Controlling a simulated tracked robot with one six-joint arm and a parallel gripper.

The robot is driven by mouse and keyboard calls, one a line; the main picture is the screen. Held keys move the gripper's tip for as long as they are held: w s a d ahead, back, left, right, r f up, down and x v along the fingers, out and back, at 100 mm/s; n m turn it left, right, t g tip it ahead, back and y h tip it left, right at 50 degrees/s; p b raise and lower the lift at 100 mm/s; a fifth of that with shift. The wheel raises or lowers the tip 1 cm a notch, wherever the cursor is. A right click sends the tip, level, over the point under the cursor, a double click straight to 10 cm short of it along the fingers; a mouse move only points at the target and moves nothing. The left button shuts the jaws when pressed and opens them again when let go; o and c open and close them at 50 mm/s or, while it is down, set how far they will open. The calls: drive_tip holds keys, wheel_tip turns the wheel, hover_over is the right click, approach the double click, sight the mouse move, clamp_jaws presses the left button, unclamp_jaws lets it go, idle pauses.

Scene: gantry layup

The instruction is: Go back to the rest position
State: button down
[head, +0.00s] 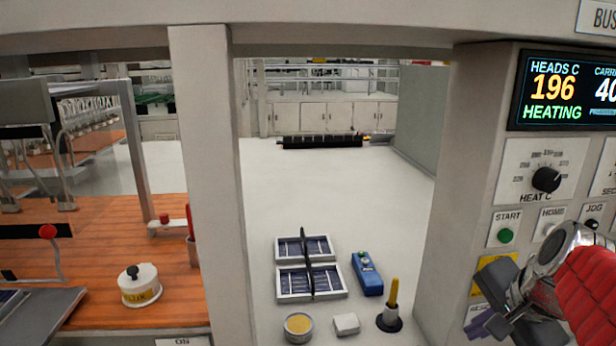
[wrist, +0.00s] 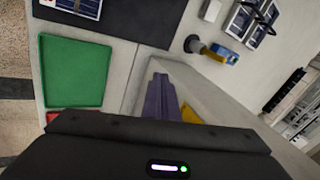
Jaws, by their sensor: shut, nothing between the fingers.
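My gripper (head: 486,324) is at the lower right of the head view, in front of the control panel's lower part. Its purple fingers are shut with nothing between them. In the wrist view the purple fingers (wrist: 160,98) point up from the dark gripper body, beside the panel housing. My red-sleeved arm enters from the right edge and hides part of the panel. No marker for a rest position shows.
The panel has a green START button (head: 505,236), a HEAT C knob (head: 546,179) and a screen (head: 570,90) reading HEATING. A blue device (head: 366,274) and a yellow-handled tool (head: 392,296) stand on the white table. A green tray (wrist: 76,72) lies left of my fingers.

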drive_tip(key=s+a+f+n, duration=0.2)
drive_tip(key=s+a+n, duration=0.2)
drive_tip(key=a+n, duration=0.3)
drive_tip(key=s+a+f+n, duration=0.3)
drive_tip(key=s+a+n, duration=0.1)
drive_tip(key=a+n, duration=0.3)
drive_tip(key=shift+s+a+n, duration=0.25)
drive_tip(key=shift+n, duration=0.05)
